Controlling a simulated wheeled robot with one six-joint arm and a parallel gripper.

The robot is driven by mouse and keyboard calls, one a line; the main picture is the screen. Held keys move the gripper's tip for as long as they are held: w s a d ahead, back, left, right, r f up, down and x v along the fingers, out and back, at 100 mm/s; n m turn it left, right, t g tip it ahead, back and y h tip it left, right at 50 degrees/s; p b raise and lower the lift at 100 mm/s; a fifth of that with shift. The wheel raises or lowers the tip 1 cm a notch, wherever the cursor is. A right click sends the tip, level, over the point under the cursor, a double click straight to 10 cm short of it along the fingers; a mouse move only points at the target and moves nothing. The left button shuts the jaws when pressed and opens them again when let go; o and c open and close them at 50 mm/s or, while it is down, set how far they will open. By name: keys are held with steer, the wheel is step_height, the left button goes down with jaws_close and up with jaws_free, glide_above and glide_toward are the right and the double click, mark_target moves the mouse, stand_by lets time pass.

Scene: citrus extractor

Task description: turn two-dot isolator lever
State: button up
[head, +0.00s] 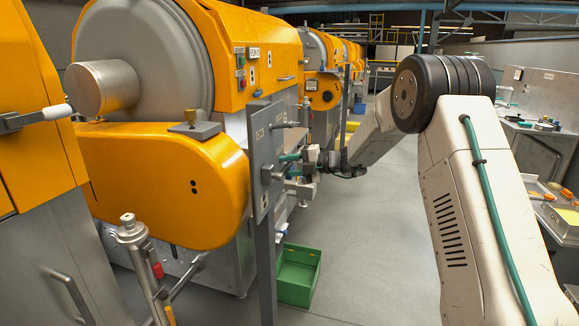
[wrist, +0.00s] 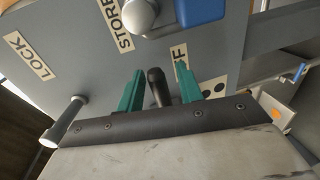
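The grey panel (head: 262,150) stands on a post beside the orange machine. It also fills much of the wrist view (wrist: 75,80), with LOCK and STORE labels and one partly hidden label ending in F. Two black dots (wrist: 213,88) mark the panel right of my gripper. A dark lever with a rounded end (wrist: 155,82) stands near the dots, between my green fingertips. My gripper (wrist: 160,88) is open around this lever, with a gap showing on each side. In the head view my gripper (head: 298,165) is at the panel's right side; the lever there is hard to make out.
A pale metal handle (wrist: 64,122) sticks out left of my gripper. A round silver knob (wrist: 141,14) and a blue part (wrist: 200,12) lie beyond the fingertips. A green crate (head: 298,275) is on the floor below. The grey floor (head: 370,260) to its right is clear.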

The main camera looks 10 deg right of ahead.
steer(key=shift+s+d, duration=0.1)
steer(key=v, duration=0.7)
steer(key=shift+d, duration=0.25)
steer(key=shift+s+r, duration=0.1)
